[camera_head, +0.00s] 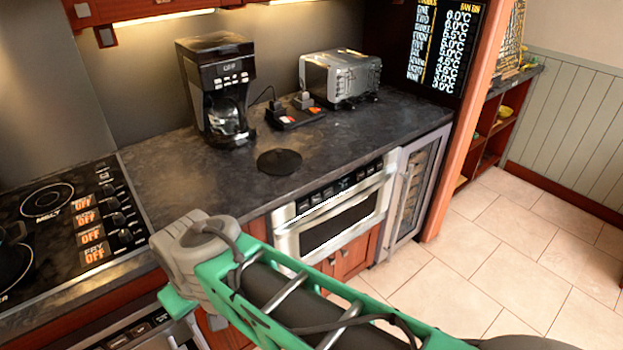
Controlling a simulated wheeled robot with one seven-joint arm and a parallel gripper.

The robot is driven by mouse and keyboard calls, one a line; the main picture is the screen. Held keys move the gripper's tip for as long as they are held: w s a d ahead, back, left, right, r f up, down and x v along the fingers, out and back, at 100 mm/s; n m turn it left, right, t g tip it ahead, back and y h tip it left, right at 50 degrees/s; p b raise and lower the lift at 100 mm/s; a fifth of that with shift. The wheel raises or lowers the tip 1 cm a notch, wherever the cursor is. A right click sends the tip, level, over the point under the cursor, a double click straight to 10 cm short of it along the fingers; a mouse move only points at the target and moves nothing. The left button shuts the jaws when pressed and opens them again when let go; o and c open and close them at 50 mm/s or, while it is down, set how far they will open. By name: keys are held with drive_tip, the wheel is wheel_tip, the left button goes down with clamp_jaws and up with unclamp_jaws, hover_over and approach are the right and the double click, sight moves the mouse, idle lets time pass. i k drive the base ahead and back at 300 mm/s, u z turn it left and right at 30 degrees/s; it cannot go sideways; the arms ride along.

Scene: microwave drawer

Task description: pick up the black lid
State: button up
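A flat, round black lid (279,161) lies on the dark countertop (180,180), close to the counter's front edge and above the microwave drawer. Nothing covers it. My arm reaches in from the bottom right, its green and grey links ending at the lower left, below and in front of the counter. My gripper does not show in this view.
A coffee maker (217,88) stands behind the lid to the left. The stove (70,220) is at left. The microwave drawer (334,212) looks shut. Tiled floor is clear at right.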

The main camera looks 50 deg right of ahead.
sight(279, 161)
drive_tip(key=z, duration=0.85)
drive_tip(key=i, duration=0.65)
drive_tip(key=u, duration=3.8)
drive_tip(key=k, duration=0.7)
drive_tip(key=u, duration=0.05)
